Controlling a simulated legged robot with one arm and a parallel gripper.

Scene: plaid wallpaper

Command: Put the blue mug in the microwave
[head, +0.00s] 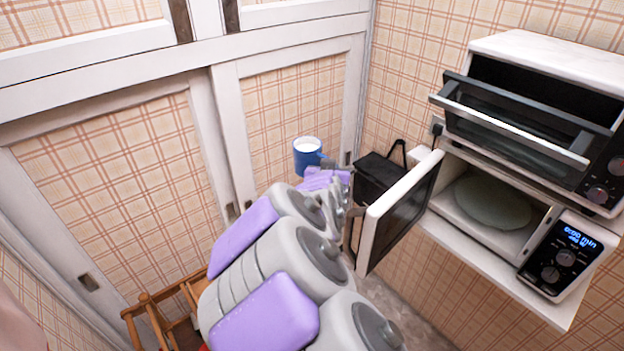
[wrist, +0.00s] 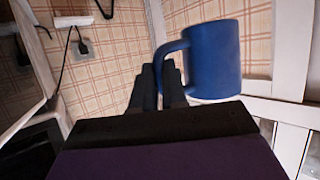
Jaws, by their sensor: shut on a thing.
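The blue mug (head: 306,158) has a pale inside and is held up in the air, left of the open microwave door. In the wrist view the blue mug (wrist: 214,60) appears large, with its handle toward the fingers. My gripper (wrist: 168,82) is shut on the mug's handle; in the head view my gripper (head: 336,164) is partly hidden behind my arm. The microwave (head: 478,232) is at the right, under a toaster oven. Its door (head: 402,212) stands open toward my arm, and a round plate (head: 493,201) shows inside. No other object is visible in the cavity.
A toaster oven (head: 545,62) with its glass door tilted open stands on top of the microwave. A black bag-like object (head: 378,178) is behind the microwave door. A wooden chair or rack (head: 150,315) is at lower left. White-framed doors line the left wall.

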